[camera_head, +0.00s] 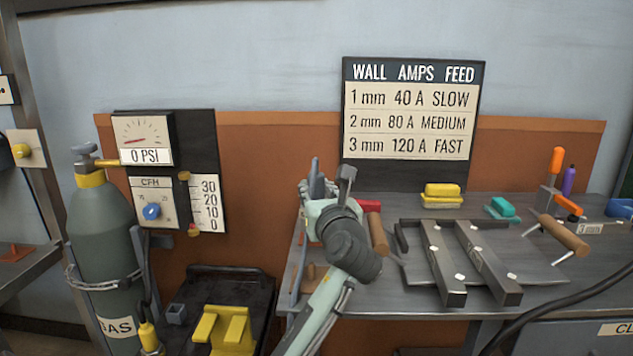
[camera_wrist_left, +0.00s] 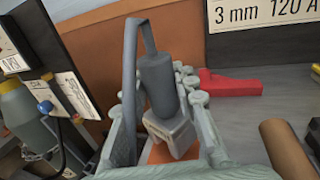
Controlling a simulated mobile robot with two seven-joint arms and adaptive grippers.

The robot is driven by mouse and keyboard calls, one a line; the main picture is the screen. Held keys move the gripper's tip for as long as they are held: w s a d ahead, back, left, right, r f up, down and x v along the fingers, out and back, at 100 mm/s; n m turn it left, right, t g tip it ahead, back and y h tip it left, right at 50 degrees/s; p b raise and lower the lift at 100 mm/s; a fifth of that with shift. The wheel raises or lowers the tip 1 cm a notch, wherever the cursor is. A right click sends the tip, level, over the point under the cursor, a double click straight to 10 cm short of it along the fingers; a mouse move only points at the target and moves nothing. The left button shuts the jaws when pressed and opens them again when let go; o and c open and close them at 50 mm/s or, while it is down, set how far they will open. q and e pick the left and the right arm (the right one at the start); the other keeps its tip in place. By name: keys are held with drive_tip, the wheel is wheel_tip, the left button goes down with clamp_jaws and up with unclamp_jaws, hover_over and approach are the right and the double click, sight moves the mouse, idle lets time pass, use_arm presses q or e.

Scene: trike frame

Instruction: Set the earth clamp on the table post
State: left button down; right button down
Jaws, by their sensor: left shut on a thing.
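My left gripper (camera_head: 328,194) is above the left end of the metal table (camera_head: 408,293). It is shut on a dark grey piece, seemingly the earth clamp (camera_wrist_left: 157,82). In the left wrist view the piece sits between the fingers of the gripper (camera_wrist_left: 160,112), with a long textured bar on its left, a cylinder and a paler block at its lower end. It tilts slightly. I cannot pick out the table post; the arm and gripper cover part of the table's left end. My right gripper is not in view.
A red piece (camera_head: 370,206) and a wooden handle (camera_head: 378,233) lie just right of the gripper. Two steel bars (camera_head: 441,262) lie on the table beyond. A gas bottle (camera_head: 103,250) and a black cart (camera_head: 262,290) with yellow blocks (camera_head: 233,329) stand left.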

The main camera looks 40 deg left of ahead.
use_arm(q)
drive_tip(key=shift+f, duration=0.4)
idle(0.6)
drive_tip(key=c, duration=1.1)
unclamp_jaws()
drive_tip(key=shift+f, duration=0.1)
drive_tip(key=shift+d, duration=0.1)
drive_tip(key=v, duration=1.2)
drive_tip(key=shift+s, duration=0.1)
